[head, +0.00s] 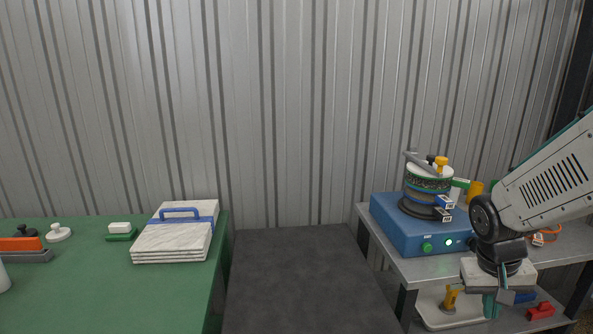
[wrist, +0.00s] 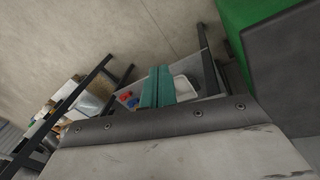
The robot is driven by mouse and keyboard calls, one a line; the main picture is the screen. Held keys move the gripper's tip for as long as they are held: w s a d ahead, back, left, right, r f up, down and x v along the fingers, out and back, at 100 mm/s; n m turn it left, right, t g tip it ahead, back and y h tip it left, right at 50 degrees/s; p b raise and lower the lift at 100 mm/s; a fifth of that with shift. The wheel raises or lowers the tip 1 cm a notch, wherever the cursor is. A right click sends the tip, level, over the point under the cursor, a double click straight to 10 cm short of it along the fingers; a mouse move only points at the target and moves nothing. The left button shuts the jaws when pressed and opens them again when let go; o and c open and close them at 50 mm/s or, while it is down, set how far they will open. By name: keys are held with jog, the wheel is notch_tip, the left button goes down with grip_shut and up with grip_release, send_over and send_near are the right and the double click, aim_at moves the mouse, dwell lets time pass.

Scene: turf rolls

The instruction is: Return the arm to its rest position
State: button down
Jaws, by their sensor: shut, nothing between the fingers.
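My arm reaches in from the right edge of the head view, bent, with the wrist turned downward. My gripper (head: 491,308) hangs at the lower right, in front of the grey metal bench (head: 407,268). In the wrist view my gripper's two teal fingers (wrist: 157,88) lie side by side, shut with nothing between them. The wrist view looks down past them at the shelf and floor.
A blue machine (head: 400,234) with stacked discs stands on the bench, left of my arm. A lower shelf holds a white tray (head: 436,317) and a red block (head: 541,311). A dark grey surface (head: 300,280) is bare. The green table (head: 90,290) holds stacked slabs (head: 170,246).

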jog(key=s+a+r+n+t+y, duration=0.1)
jog(key=s+a+r+n, duration=0.3)
jog(key=s+a+r, duration=0.7)
jog(key=s+a+y, duration=0.1)
jog(key=a, duration=0.2)
jog(key=shift+s+r, duration=0.3)
jog(key=shift+s, duration=0.05)
dwell(3.7)
